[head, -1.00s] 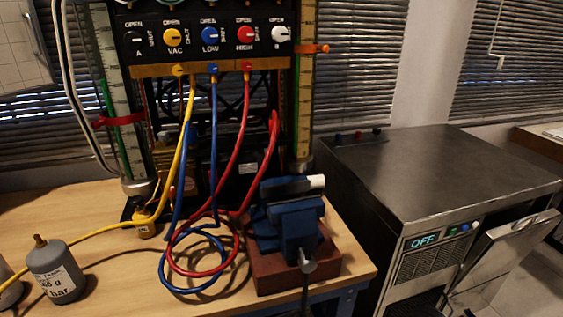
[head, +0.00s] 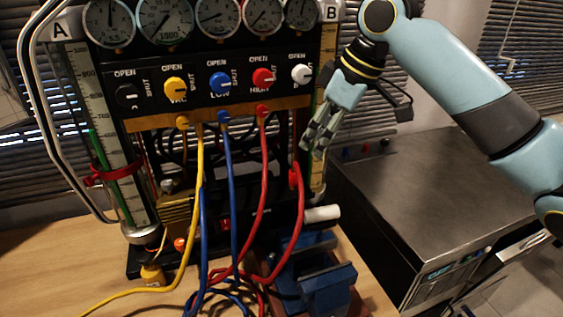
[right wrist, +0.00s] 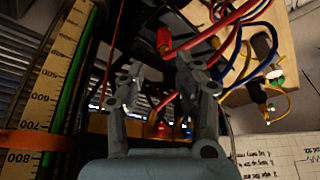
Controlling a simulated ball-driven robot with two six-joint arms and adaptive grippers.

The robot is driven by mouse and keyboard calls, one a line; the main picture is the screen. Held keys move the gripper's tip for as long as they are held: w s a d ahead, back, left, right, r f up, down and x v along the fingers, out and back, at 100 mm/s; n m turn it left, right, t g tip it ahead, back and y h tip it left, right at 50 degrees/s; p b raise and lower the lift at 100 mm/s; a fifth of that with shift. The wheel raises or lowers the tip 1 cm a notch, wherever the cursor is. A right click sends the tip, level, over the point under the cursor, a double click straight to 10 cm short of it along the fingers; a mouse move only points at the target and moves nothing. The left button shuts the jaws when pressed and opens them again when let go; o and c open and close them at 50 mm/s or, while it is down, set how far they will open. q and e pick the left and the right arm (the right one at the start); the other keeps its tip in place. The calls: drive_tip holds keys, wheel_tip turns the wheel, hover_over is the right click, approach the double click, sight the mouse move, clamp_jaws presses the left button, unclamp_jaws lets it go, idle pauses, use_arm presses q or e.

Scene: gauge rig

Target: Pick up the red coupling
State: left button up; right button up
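The red coupling (head: 294,177) is at the upper end of a red hose, low on the right side of the gauge rig. In the right wrist view a red fitting (right wrist: 164,41), which looks like the same coupling, shows beyond the fingers with a red hose beside it. My right gripper (head: 316,142) is above and slightly right of the coupling in the head view, pointing down and apart from it. In the right wrist view its fingers (right wrist: 160,76) are spread with nothing between them. My left gripper is in neither current view.
The gauge panel (head: 215,92) with knobs and yellow, blue and red hoses stands close left of my right gripper. A blue vise (head: 326,285) sits below on the wooden bench (head: 40,270). A metal cabinet (head: 420,185) stands to the right.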

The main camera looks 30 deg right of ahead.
sight(298, 171)
drive_tip(key=x, duration=0.4)
drive_tip(key=shift+s+a+f, duration=0.15)
drive_tip(key=shift+a, duration=0.05)
drive_tip(key=shift+w+a+f+p, duration=0.1)
drive_tip(key=shift+w+f+p, duration=0.1)
drive_tip(key=shift+f+p, duration=0.1)
drive_tip(key=p+x, duration=0.1)
drive_tip(key=x, duration=0.3)
drive_tip(key=shift+a+f, duration=0.2)
drive_tip(key=shift+w+f, duration=0.1)
drive_tip(key=shift+f, duration=0.1)
drive_tip(key=c, duration=0.4)
use_arm(q)
drive_tip(key=s+r, duration=0.1)
drive_tip(key=s, duration=0.1)
drive_tip(key=shift+s+r, duration=0.3)
drive_tip(key=shift+r, duration=0.05)
use_arm(e)
clamp_jaws()
